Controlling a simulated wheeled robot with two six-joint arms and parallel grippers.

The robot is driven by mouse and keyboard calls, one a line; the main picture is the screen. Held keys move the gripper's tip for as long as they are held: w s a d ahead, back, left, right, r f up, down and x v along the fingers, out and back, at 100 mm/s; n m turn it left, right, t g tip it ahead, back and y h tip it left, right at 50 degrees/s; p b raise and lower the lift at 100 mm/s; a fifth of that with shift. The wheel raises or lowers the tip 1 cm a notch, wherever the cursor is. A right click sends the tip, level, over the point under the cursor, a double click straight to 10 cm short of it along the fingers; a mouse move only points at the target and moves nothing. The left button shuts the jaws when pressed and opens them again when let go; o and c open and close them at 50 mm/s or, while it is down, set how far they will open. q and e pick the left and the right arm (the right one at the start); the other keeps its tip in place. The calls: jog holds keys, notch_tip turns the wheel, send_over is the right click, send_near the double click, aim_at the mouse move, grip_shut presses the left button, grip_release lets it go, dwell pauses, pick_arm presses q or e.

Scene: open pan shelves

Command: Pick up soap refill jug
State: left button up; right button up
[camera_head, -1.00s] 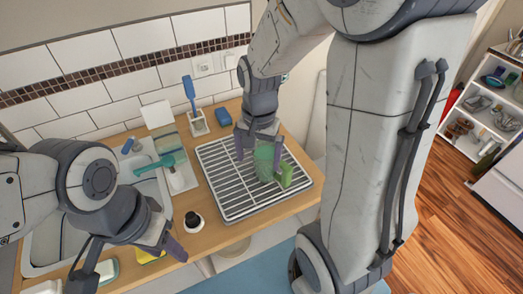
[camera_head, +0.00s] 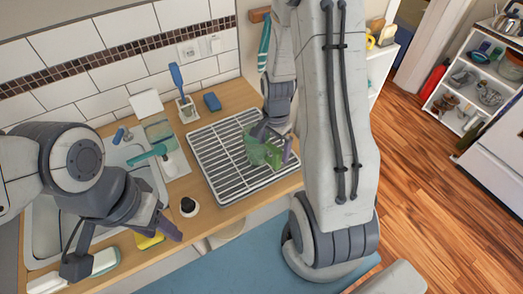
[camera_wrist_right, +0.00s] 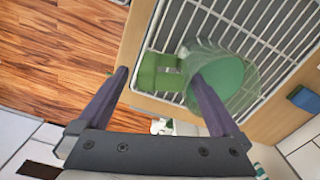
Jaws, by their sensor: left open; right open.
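A see-through green jug (camera_head: 255,151) with a solid green handle (camera_head: 276,157) stands on the wire drying rack (camera_head: 228,180); it looks like the soap refill jug. My right gripper (camera_head: 275,140) is open at its right side. In the right wrist view, the open fingers (camera_wrist_right: 160,75) show in front of the green handle (camera_wrist_right: 158,73) and the jug (camera_wrist_right: 217,82), with the handle between the fingertips in the picture. I cannot tell whether they touch. My left gripper (camera_head: 168,226) is open and empty over the counter's front edge, left of the rack.
A black-topped bottle (camera_head: 188,206) stands between my left gripper and the rack. A brush in a holder (camera_head: 186,108) and a blue sponge (camera_head: 212,102) are behind the rack. The sink (camera_head: 45,235) is at left. Wooden floor (camera_head: 425,170) is open at right.

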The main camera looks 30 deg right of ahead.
jog(key=shift+f, duration=1.35)
jog(key=shift+c, duration=0.3)
grip_shut()
jog(key=shift+r, duration=0.15)
